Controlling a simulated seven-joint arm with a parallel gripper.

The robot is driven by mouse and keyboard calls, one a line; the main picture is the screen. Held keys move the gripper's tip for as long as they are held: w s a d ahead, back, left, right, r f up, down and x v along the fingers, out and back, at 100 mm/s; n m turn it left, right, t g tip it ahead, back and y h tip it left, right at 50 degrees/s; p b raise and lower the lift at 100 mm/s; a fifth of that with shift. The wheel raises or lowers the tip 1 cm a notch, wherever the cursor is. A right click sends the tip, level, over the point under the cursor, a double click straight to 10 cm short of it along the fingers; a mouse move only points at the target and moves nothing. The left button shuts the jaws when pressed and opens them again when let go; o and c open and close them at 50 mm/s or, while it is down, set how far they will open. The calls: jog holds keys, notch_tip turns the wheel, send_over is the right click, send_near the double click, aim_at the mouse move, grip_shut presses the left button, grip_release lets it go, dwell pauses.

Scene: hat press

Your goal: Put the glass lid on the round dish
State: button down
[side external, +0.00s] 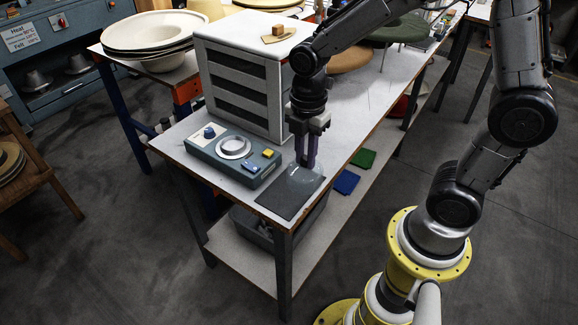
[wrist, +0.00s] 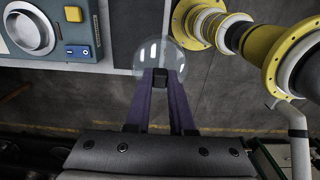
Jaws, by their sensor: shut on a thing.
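The glass lid is a clear, see-through dome; it shows in the side view (side external: 304,180) and in the wrist view (wrist: 157,52). My gripper (side external: 308,163) points down and is shut on the lid's small dark knob (wrist: 160,79), with a purple finger on each side. The lid is over the dark mat at the table's near right corner; I cannot tell how high it is. The round dish appears to be the silver round piece (side external: 233,147) on the blue-green control box, left of the lid; it also shows in the wrist view (wrist: 30,32). Its top is uncovered.
The control box (side external: 222,158) carries a blue knob and yellow and blue buttons beside the dish. A white slatted cabinet (side external: 240,75) stands close behind it. The dark mat (side external: 289,198) lies at the table edge. Blue (side external: 346,182) and green (side external: 363,158) pads lie on the lower shelf.

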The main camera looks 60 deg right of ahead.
jog(key=s+r, duration=0.4)
jog(key=s, duration=0.4)
jog(key=w+r, duration=0.4)
jog(key=w, duration=0.7)
jog(key=w+r, duration=0.5)
jog(key=w, duration=0.5)
jog(key=w+d+f, duration=0.2)
jog(key=w+f, duration=0.1)
jog(key=w, duration=0.6)
jog(key=shift+w+d+f, duration=0.1)
jog(key=shift+w+f, duration=0.4)
jog(key=shift+f, duration=1.45)
jog(key=shift+w+d+f, duration=0.1)
jog(key=shift+w+f, duration=0.45)
jog(key=shift+f, duration=1.45)
jog(key=shift+w+d+f, duration=0.1)
jog(key=shift+w+f, duration=0.4)
jog(key=shift+f, duration=1.45)
jog(key=shift+f, duration=0.2)
jog(key=shift+c, duration=1.1)
grip_release()
